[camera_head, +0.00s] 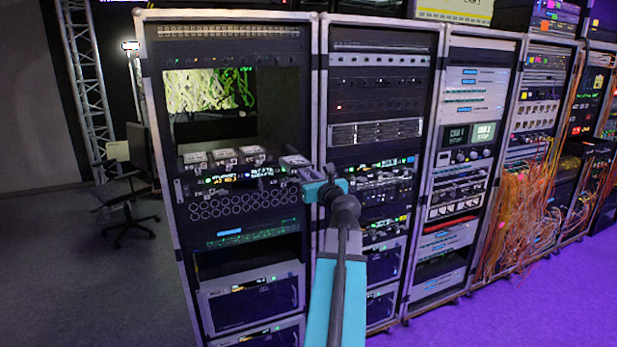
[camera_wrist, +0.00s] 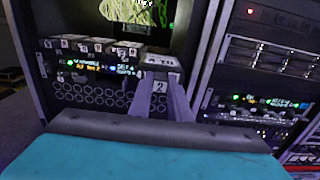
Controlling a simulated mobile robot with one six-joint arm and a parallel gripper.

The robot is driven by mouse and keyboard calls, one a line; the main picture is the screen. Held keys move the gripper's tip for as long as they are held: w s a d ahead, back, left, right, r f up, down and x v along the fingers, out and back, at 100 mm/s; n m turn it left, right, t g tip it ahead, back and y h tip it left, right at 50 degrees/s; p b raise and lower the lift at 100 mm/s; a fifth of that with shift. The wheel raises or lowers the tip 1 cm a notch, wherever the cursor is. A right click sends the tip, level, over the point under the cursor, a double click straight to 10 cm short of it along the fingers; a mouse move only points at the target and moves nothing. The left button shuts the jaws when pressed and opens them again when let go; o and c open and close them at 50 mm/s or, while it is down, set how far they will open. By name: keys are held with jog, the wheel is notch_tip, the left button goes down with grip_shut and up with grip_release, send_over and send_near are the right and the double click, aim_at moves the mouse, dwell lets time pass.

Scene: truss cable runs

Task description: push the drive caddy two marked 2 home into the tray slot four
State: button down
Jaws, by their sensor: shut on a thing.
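My gripper (camera_wrist: 162,92) is shut on a drive caddy marked 2 (camera_wrist: 159,64). The caddy has a pale top and a white label on its front, between the two fingers. It also shows in the head view (camera_head: 293,160), partly hidden by my gripper (camera_head: 303,171). It is at the right end of a row of similar caddies (camera_head: 223,156) in the tray of the left rack. In the wrist view the row of caddies (camera_wrist: 88,46) lies to its left. The slot around the held caddy is hidden, and I cannot tell how deep it sits.
A panel with lit green and blue displays (camera_head: 240,177) runs just below the row. A panel of round holes (camera_head: 240,205) is under that. The neighbouring rack (camera_head: 375,132) stands close on the right. An office chair (camera_head: 125,185) stands on open floor at left.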

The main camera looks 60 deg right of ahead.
aim_at(295, 163)
jog(key=shift+b+x, duration=0.45)
jog(key=shift+x, duration=2.1)
jog(key=shift+r+p, duration=0.15)
jog(key=shift+p, duration=0.15)
jog(key=shift+p+x, duration=0.7)
jog(key=shift+x, duration=2.25)
dwell(2.2)
